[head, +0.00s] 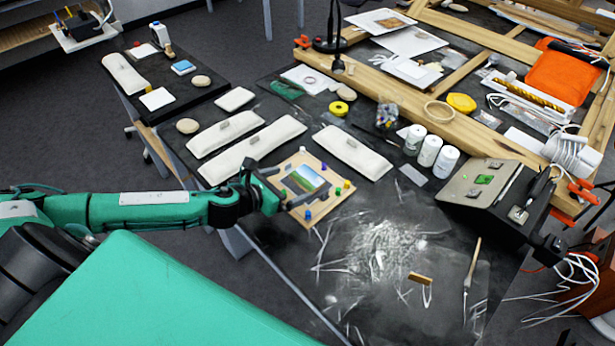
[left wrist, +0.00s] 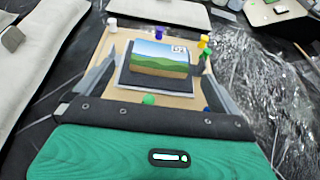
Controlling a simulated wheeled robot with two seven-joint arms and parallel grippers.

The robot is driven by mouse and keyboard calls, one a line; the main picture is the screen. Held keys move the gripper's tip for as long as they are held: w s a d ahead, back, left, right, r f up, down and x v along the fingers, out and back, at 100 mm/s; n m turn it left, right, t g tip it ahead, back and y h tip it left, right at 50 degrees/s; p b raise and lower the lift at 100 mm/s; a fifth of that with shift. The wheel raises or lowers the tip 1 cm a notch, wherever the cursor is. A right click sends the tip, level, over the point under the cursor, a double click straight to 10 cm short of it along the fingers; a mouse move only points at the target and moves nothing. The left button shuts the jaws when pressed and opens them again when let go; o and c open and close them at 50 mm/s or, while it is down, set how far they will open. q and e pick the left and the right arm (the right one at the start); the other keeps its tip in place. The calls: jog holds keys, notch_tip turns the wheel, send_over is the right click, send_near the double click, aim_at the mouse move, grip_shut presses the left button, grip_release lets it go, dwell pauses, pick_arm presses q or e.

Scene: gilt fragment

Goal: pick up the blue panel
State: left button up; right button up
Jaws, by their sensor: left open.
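A small panel (head: 306,178) painted with blue sky and green hills lies on a wooden board (head: 331,206) with coloured pegs around it. In the left wrist view the panel (left wrist: 160,54) lies on a dark pad between my fingers, and its front edge shows bare brown. My left gripper (head: 287,187) is open, with one finger on either side of the panel. In the left wrist view my left gripper (left wrist: 158,66) shows no clear contact with it. My right gripper is not in view.
Long pale cushions (head: 353,152) lie behind and left of the board. White jars (head: 429,151) and a dark sloped box (head: 495,190) stand to the right. Crumpled clear film (head: 385,250) covers the near table. A blue-topped block (head: 183,67) sits on the far-left table.

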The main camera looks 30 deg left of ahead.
aim_at(306, 179)
pick_arm(q)
jog(key=shift+w+d+f, duration=0.1)
jog(key=shift+w, duration=0.15)
jog(key=shift+w+d+f, duration=0.15)
jog(key=shift+w, duration=0.2)
jog(key=p+x, duration=0.1)
jog(key=x, duration=0.3)
jog(key=shift+s+f+p, duration=0.1)
jog(key=shift+p, duration=0.3)
jog(key=shift+w+f, duration=0.15)
jog(key=shift+w, duration=0.15)
jog(key=c, duration=0.9)
jog(key=shift+c, duration=0.2)
